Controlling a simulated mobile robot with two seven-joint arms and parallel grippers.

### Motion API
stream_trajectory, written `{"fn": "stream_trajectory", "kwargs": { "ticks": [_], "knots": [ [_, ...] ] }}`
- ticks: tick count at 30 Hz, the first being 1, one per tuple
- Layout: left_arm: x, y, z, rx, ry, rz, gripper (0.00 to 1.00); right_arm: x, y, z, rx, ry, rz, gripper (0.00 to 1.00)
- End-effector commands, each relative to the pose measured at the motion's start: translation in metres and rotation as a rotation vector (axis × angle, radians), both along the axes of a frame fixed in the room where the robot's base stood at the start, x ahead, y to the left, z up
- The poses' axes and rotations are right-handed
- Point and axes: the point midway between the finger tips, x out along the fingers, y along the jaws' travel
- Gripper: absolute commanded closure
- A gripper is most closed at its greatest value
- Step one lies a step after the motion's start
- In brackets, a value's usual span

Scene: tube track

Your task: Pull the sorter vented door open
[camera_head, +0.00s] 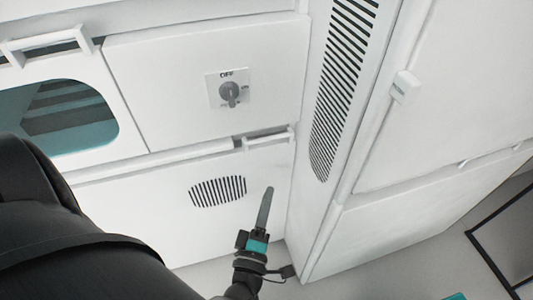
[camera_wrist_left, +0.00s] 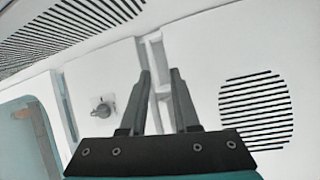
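The vented door (camera_head: 140,205) is the low white panel with an oval black-slatted vent (camera_head: 218,191); it looks shut. Its white bar handle (camera_head: 268,138) is at the top right edge. In the left wrist view the door's vent (camera_wrist_left: 256,112) is at the right and the handle (camera_wrist_left: 157,62) shows just beyond the fingertips. My left gripper (camera_head: 267,192) is in front of the door, below the handle in the head view. Its fingers (camera_wrist_left: 160,75) are apart with nothing held between them. My right gripper is not in view.
A panel with an OFF knob (camera_head: 230,93) is above the door. A teal-tinted window (camera_head: 60,115) with a handle (camera_head: 45,45) is at the left. A tall vented column (camera_head: 335,100) stands right of the door. Floor (camera_head: 400,260) shows at the lower right.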

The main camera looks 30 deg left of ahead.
Motion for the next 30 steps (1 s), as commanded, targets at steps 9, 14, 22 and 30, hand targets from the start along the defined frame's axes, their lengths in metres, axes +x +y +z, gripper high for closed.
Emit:
{"fn": "stream_trajectory", "kwargs": {
  "ticks": [9,14,22,30],
  "knots": [
    [0.004,0.024,0.02,-0.126,-0.131,0.101,0.7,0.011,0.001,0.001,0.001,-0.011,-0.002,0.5],
    [0.029,0.036,0.026,-0.122,-0.132,0.099,0.7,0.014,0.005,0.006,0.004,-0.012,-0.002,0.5],
    [0.082,0.062,0.036,-0.12,-0.13,0.098,0.7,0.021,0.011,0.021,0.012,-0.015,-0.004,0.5],
    [0.118,0.08,0.043,-0.121,-0.126,0.098,0.7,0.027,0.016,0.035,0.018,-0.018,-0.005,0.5]
  ]
}}
